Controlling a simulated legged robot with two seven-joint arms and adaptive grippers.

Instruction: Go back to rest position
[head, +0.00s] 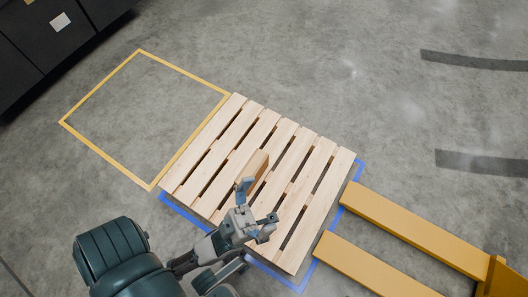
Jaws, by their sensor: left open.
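My left gripper (257,203) is in the lower middle of the head view, over the front part of a light wooden pallet (210,165). Its fingers are spread apart, with nothing visible between them. My dark green and grey left arm comes in from the lower left. A small tan wooden or cardboard block (258,165) is on the pallet just beyond the upper fingertip. I cannot tell whether the fingertip touches it. My right gripper is not in view.
Blue tape (180,208) edges the pallet. An empty yellow taped square (138,120) lies to its upper left. Yellow forks (410,228) reach toward the pallet from the right. Dark cabinets (50,40) stand at the top left. The grey floor beyond is clear.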

